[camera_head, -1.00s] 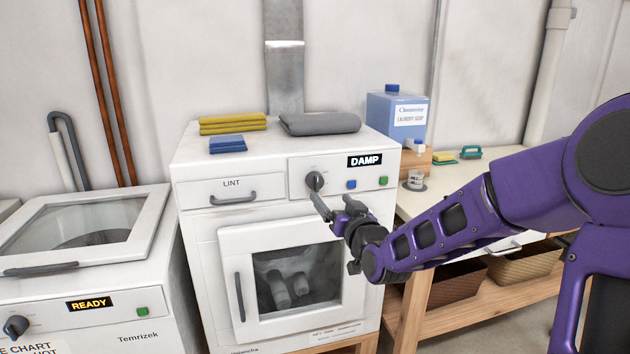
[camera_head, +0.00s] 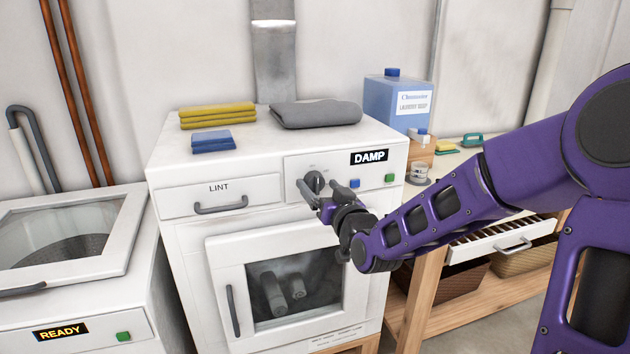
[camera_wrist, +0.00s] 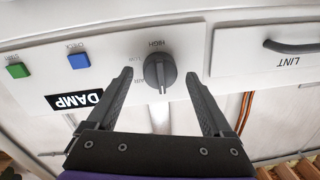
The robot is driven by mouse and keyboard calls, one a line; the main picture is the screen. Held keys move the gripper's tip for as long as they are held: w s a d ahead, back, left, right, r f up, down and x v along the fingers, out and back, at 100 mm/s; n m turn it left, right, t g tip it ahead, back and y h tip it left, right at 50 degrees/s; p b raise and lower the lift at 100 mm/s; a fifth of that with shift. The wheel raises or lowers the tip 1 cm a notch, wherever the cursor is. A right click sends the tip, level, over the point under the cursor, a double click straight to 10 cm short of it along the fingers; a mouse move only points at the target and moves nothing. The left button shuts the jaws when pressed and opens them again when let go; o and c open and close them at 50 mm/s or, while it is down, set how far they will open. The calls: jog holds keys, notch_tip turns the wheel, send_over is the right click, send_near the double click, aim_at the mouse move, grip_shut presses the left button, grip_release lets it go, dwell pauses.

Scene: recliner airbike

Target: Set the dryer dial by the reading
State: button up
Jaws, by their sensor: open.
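The white dryer (camera_head: 170,240) stands in the middle of the head view, its door closed. Its grey dial (camera_head: 315,182) is on the front panel, left of a black display reading DAMP (camera_head: 369,157). In the wrist view the dial (camera_wrist: 160,71) lies between the open fingers, slightly beyond their tips, with no contact visible.
A blue button (camera_head: 354,183) and a green button (camera_head: 390,178) sit right of the dial. The LINT drawer handle (camera_head: 220,205) is at left. Folded towels (camera_head: 316,114) lie on top. A soap container (camera_head: 395,100) stands behind right. A washer reading READY (camera_head: 60,332) is at left.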

jog(key=shift+w+a, duration=0.1)
jog(key=shift+w, duration=0.15)
grip_shut()
dwell(0.5)
